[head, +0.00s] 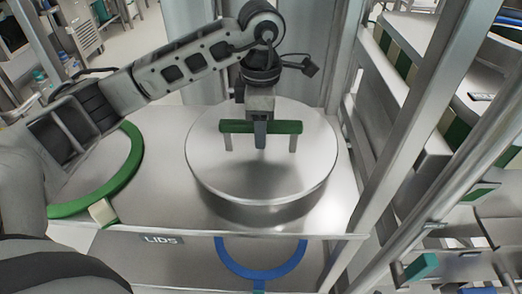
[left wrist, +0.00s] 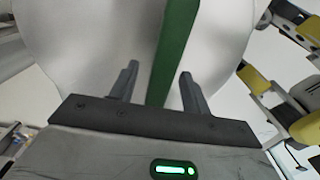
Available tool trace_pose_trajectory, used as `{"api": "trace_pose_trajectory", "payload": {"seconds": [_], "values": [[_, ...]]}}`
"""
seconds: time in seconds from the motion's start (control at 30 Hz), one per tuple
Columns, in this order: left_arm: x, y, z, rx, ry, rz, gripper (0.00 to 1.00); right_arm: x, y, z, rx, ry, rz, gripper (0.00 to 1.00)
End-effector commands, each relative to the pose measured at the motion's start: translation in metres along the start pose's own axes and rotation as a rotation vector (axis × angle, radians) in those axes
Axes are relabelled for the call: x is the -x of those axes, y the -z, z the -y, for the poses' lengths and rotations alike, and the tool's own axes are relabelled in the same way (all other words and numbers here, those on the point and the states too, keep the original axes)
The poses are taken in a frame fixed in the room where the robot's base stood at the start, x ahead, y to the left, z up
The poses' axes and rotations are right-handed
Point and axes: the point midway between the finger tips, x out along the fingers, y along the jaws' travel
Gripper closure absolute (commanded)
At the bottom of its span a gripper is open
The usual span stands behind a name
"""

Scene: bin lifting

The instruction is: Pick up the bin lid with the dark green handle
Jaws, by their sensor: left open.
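The round metal bin lid (head: 230,176) lies on the steel shelf in the head view, with a dark green bar handle (head: 290,127) standing above it on two posts. My left gripper (head: 260,135) is over the middle of the lid, at the handle. In the left wrist view the lid (left wrist: 95,40) fills the top of the picture. The green handle (left wrist: 175,50) runs between the two fingers of my left gripper (left wrist: 157,85), which are apart, with a gap on each side. My right gripper is not in view.
A green ring outline (head: 125,175) marks the shelf at left. A label reading LIDS (head: 161,240) is on the shelf's front edge. A blue ring outline (head: 262,272) is on a lower surface. A metal frame post (head: 400,130) stands close right of the lid.

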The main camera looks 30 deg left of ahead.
Motion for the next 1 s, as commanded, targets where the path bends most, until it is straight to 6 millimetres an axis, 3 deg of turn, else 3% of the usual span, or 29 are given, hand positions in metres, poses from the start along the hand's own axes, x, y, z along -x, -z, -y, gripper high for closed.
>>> {"api": "trace_pose_trajectory", "payload": {"seconds": [0.87, 0.9, 1.0], "values": [[-0.0045, 0.0001, -0.0001, 0.001, 0.0, 0.0, 0.53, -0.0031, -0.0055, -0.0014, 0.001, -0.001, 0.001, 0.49], [-0.0045, 0.0001, -0.0001, 0.001, 0.0, 0.0, 0.55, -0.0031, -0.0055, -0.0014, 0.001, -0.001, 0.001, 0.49], [-0.0044, 0.0001, -0.0001, 0.001, 0.0, 0.0, 0.83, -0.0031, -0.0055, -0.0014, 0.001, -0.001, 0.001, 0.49]]}}
